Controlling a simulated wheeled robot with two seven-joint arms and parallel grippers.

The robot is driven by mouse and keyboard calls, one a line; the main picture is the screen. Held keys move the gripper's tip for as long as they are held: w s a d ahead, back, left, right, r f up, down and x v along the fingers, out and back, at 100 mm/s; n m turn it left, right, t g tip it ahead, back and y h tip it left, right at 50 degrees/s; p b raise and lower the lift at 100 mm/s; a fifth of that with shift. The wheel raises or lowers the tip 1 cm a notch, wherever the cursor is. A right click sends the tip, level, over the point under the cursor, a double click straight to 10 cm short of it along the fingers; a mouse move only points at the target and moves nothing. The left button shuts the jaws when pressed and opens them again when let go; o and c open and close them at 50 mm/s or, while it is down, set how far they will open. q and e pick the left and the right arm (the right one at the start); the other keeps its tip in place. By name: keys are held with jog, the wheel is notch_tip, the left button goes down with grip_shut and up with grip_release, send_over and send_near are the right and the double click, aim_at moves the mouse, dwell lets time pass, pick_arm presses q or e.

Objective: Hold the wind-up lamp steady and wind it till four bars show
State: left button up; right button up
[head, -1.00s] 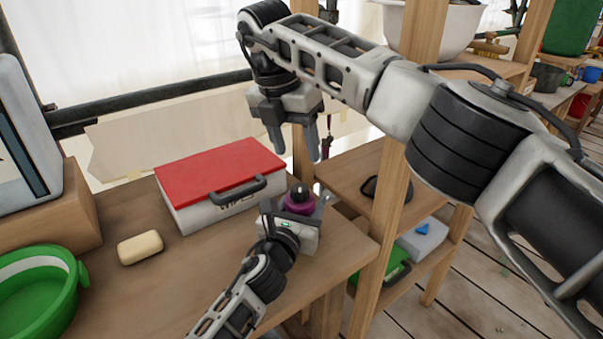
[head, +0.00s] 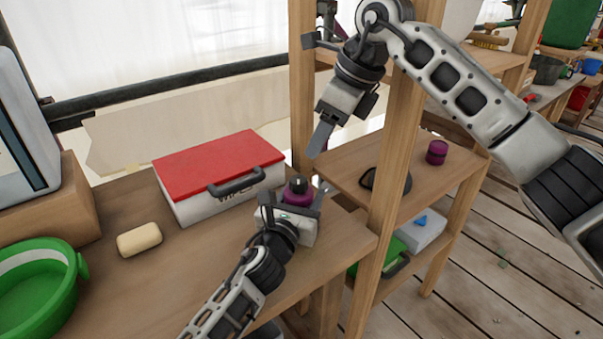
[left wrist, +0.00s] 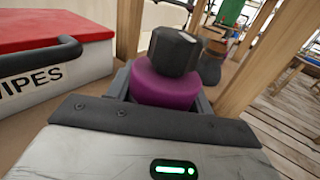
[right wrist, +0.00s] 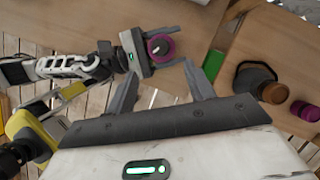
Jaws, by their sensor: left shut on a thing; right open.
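The wind-up lamp (head: 299,195), a purple body with a black top knob, stands near the right end of the table, beside the wipes box. My left gripper (head: 293,200) is shut on its purple body. The left wrist view shows the black faceted knob (left wrist: 174,51) above the purple body (left wrist: 160,88). In the right wrist view the lamp (right wrist: 160,49) is seen from above between the left fingers. My right gripper (head: 319,142) is open and empty, above and behind the lamp, apart from it. I see no charge bars on the lamp in any view.
A wipes box (head: 225,205) with a red lid stands behind the lamp. Soap (head: 139,239) and a green basin (head: 38,290) are to the left. A wooden post (head: 388,190) rises to the right; the shelf beyond holds another purple thing (head: 437,152) and a dark item (head: 374,179).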

aim_at(299, 179)
jog(key=x, duration=1)
jog(key=shift+f, duration=0.1)
jog(key=c, duration=1)
